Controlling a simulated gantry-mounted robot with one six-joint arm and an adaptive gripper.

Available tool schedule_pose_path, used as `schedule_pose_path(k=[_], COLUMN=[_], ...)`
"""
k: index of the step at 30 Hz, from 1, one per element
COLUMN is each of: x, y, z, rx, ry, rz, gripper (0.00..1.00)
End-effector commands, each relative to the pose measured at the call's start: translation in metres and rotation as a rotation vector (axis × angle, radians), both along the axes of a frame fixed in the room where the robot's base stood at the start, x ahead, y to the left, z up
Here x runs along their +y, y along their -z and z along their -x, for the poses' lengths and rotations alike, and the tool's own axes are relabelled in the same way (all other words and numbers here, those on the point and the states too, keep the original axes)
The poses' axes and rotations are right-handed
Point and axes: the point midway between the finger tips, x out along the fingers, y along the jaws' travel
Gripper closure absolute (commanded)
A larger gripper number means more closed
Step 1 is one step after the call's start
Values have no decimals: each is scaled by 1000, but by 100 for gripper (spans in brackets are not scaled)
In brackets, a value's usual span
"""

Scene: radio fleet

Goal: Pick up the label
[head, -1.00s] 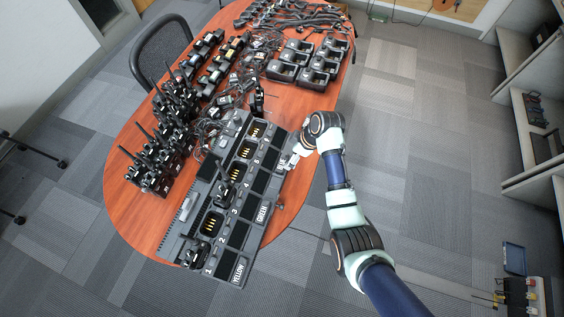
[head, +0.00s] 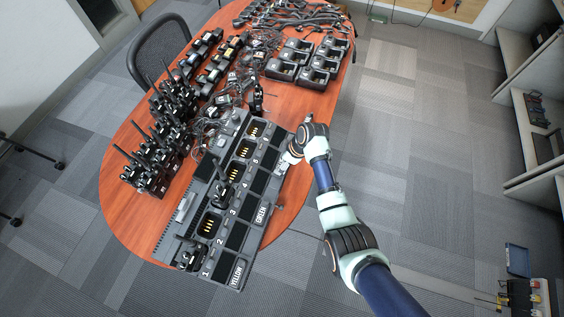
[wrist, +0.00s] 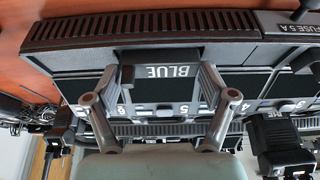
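A dark label with white letters reading BLUE (wrist: 172,72) sits on the edge of the charger in the wrist view, upside down in the picture. My gripper (wrist: 160,75) has its two grey fingers spread wide, one on each side of the label. I cannot tell whether the fingertips touch it. In the head view my gripper (head: 289,157) is at the right side of the long multi-bay charger (head: 196,213), near its far end. My wrist hides the BLUE label there. The GREEN label (head: 263,213) and YELLOW label (head: 237,273) show along the same charger edge.
Radios (head: 158,150) stand upright on the table's left side. A few radios sit in the charger bays. Single chargers (head: 308,62) and cables (head: 290,15) lie at the back of the wooden table (head: 128,215).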

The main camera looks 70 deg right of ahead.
Motion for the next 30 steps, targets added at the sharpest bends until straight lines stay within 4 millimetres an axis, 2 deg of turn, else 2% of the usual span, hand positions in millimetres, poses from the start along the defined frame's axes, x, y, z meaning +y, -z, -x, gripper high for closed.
schedule_pose_path(k=[2,11,16,20,24,30], x=[0,0,-1,-1,-2,-1], y=[0,-3,-22,-56,-106,-165], z=[0,0,0,-1,-1,-1], rx=[0,0,-1,-3,-4,-2], ry=[0,0,0,0,0,0], rz=[0,0,2,4,6,4], gripper=[41,41,41,41,41,41])
